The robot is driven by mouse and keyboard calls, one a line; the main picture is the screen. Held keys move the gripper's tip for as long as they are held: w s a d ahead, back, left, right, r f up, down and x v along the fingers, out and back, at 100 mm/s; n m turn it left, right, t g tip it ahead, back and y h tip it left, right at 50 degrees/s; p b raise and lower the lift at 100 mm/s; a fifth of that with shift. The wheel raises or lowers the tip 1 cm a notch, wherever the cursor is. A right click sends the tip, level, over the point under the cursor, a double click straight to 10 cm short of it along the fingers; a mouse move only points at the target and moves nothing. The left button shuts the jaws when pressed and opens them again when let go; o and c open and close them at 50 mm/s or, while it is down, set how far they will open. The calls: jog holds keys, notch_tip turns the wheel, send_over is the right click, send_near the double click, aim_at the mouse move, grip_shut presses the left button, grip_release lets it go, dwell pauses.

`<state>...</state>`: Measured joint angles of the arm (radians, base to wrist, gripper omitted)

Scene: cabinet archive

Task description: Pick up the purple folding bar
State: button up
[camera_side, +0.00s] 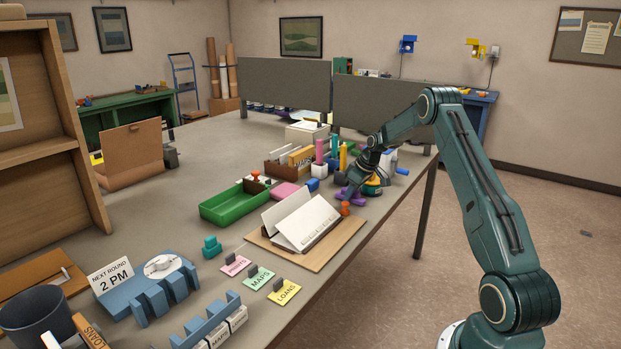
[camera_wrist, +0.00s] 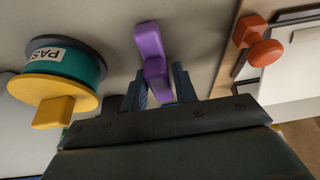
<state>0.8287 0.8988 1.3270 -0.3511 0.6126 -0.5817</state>
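The purple folding bar (camera_wrist: 152,55) lies on the grey table top in the wrist view, with one end reaching in between my gripper's fingers. My gripper (camera_wrist: 160,78) has one finger on each side of the bar. The fingers stand apart, with a small gap on the right side; contact on the left side is hard to tell. In the side view the purple bar (camera_side: 345,197) shows at the table's right edge under my gripper (camera_side: 356,186), partly hidden by it.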

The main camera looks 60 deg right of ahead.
grip_shut()
jog(key=shift+r, duration=0.1)
notch_tip(320, 180, up, 20)
dwell(0.6)
dwell(0.5)
